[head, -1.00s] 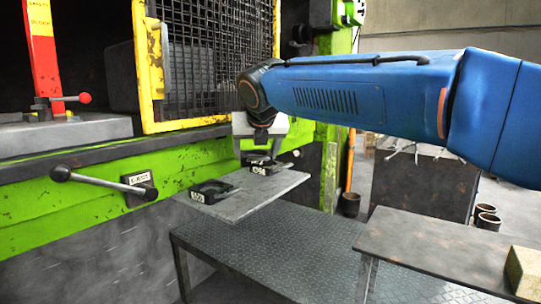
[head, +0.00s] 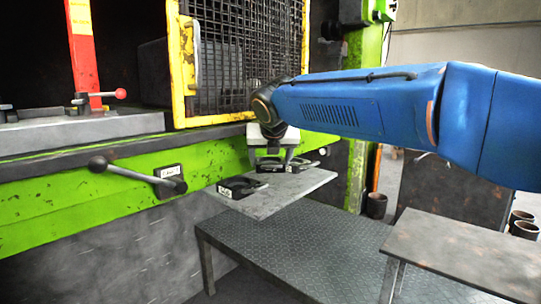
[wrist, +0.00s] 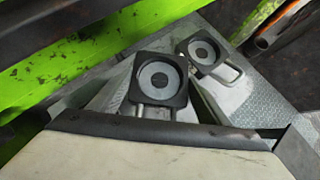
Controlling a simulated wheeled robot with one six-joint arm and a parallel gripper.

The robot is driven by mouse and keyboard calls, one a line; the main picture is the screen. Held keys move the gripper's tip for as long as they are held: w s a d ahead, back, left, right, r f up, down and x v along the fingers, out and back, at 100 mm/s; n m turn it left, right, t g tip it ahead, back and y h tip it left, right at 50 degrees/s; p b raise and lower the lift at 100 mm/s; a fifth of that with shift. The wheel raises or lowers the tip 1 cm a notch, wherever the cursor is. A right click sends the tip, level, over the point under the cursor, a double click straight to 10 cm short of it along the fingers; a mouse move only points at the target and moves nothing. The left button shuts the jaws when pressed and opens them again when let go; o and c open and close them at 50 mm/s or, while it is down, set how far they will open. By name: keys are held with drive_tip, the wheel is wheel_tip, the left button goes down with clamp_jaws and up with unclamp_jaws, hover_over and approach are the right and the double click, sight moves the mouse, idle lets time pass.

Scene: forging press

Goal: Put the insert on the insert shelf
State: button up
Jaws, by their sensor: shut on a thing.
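The insert shelf (head: 262,205) is a grey plate on the front of the green press. A dark insert (head: 238,187) lies on its left part. My gripper (head: 273,157) is over the shelf's back part, pointing down and shut on another dark insert (head: 268,167), just above or touching the plate; I cannot tell which. In the wrist view, the larger square insert with a round grey recess (wrist: 158,78) has its handle toward my gripper and looks like the held one. A second, smaller-looking insert (wrist: 202,52) is beyond it to the right.
The green press (head: 120,200) with a mesh guard (head: 247,60) rises close behind. A black-knobbed lever (head: 135,175) sticks out left of the shelf. A lower treadplate platform (head: 290,245) is beneath, and a dark table (head: 465,250) stands at right.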

drive_tip(key=shift+f, duration=0.95)
drive_tip(key=shift+w+a+f, duration=0.15)
drive_tip(key=shift+f, duration=0.35)
drive_tip(key=shift+f, duration=0.1)
drive_tip(key=o, duration=2.1)
drive_tip(key=shift+f, duration=0.15)
drive_tip(key=shift+r, duration=0.2)
drive_tip(key=v, duration=1.2)
